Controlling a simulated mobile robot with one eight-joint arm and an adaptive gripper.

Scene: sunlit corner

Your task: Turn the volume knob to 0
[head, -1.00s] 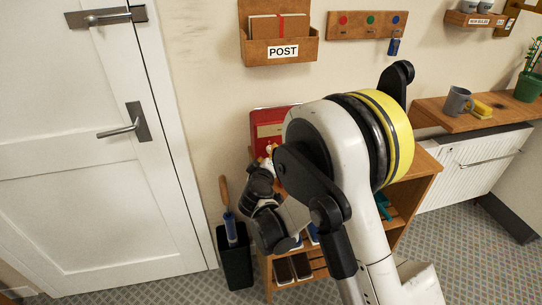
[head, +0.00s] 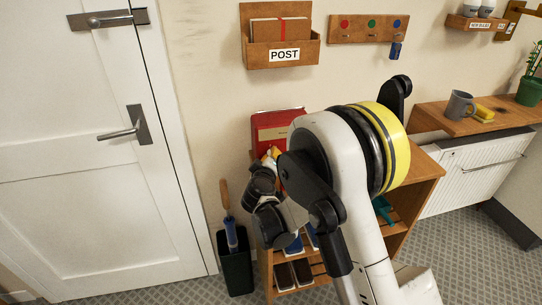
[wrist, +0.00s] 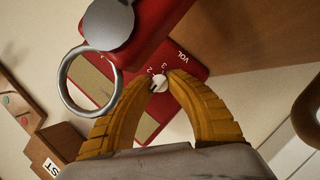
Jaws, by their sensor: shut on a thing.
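The volume knob (wrist: 159,84) is a small pale round knob on a red device in the wrist view. "VOL" and the numbers 2 and 3 are printed beside it; other numbers are hidden by my fingers or unclear. I cannot tell which number the knob points to. My gripper (wrist: 158,77) has yellow ribbed fingers closed on the knob from both sides. In the head view the red device (head: 272,121) stands on the wooden shelf unit against the wall, and my arm hides most of its front. My gripper (head: 270,156) shows only partly there.
A metal ring (wrist: 68,92) and a grey disc (wrist: 108,22) are close to my left finger in the wrist view. A post box (head: 256,55) hangs above the device. A dark bin (head: 236,268) stands beside the shelf unit (head: 425,185), near the white door (head: 70,215).

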